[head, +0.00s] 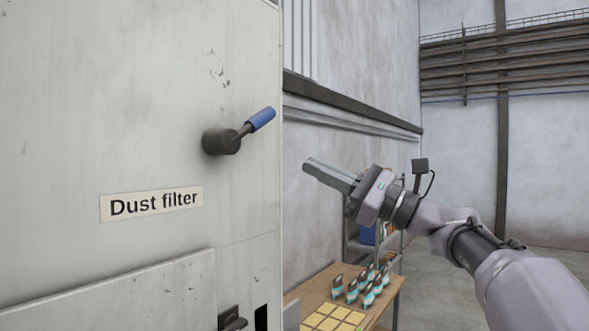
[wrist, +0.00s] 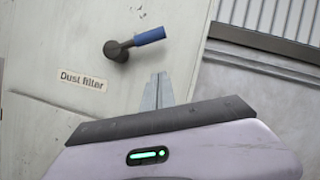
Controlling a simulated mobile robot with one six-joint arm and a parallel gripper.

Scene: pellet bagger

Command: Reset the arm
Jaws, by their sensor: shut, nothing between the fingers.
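My gripper (head: 308,164) is held up at the right of the grey cabinet in the head view, its fingers pointing left. The fingers are together with nothing between them. In the wrist view the gripper (wrist: 159,76) points up towards the cabinet, below a handle with a blue grip. That handle (head: 240,132) sits on the cabinet (head: 120,90) above a label reading "Dust filter" (head: 152,204). It also shows in the wrist view (wrist: 134,43). The grip slants up and right in the head view. My gripper looks apart from the handle.
A wooden table (head: 318,290) stands low behind the cabinet, with several teal and dark bottle-like items (head: 368,283) and yellow squares (head: 333,318). A shelf (head: 385,240) stands behind it. A dark latch (head: 232,319) sits low on the cabinet. Open floor lies at the right.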

